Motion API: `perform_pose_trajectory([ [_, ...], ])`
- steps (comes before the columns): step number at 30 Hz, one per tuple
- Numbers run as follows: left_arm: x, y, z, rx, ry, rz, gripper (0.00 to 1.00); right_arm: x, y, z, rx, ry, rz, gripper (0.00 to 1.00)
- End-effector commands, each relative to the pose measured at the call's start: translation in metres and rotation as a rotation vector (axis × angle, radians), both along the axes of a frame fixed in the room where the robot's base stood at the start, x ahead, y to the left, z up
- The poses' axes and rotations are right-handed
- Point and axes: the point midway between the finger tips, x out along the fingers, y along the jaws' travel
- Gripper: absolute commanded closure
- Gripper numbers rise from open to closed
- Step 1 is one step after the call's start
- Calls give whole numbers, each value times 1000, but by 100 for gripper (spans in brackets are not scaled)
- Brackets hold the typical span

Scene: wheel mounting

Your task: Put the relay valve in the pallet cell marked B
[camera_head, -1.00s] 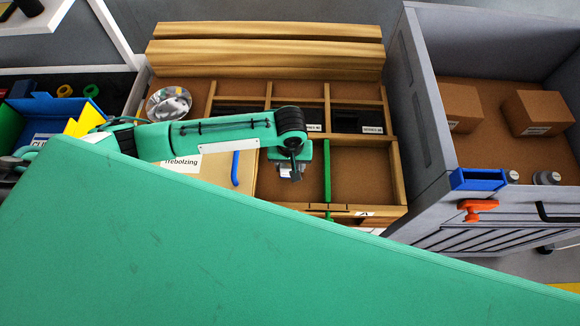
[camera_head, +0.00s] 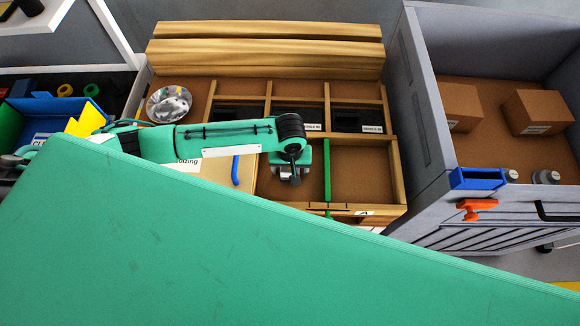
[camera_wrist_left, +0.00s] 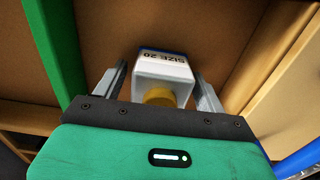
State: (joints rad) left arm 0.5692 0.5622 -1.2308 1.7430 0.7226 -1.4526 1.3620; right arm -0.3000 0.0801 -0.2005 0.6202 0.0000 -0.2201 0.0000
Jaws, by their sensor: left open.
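A white block-like part (camera_wrist_left: 165,75) with a blue far end, a yellow round cap and the print "SIZE 20" shows in the left wrist view; it appears to be the relay valve. It sits between the two fingers of my left gripper (camera_wrist_left: 160,82), with gaps beside it. My left gripper (camera_head: 290,172) is open, down at the front cell of the wooden pallet (camera_head: 398,172) left of the green divider (camera_head: 327,170). The valve is hardly visible in the head view. The cell right of the divider is empty, with an "A" label on its front. I cannot read a "B" label.
A cardboard lid (camera_head: 215,190) with a blue strip lies left of the cell. Dark items fill the rear cells. A metal bowl (camera_head: 169,104) stands at the back left. A grey bin (camera_head: 432,130) with cartons stands right. A green surface (camera_head: 200,245) fills the foreground.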

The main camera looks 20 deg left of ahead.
Motion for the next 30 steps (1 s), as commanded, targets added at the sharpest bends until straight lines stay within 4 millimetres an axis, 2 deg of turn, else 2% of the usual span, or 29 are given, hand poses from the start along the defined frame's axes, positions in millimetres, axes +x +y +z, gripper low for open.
perform_pose_trajectory([
  [5,0,0,14,-2,-2,-1,27,0,-2,-3,-2,0,0,53],
  [15,1,-1,86,-2,-3,-1,27,0,-2,-12,-2,0,0,53],
  [19,0,-1,107,-2,-2,-1,27,0,-2,-13,-2,0,0,53],
  [24,0,-1,121,-1,1,0,27,0,-2,-14,-2,0,-1,53],
  [30,0,0,123,-1,1,0,27,0,0,-14,0,0,-1,53],
])
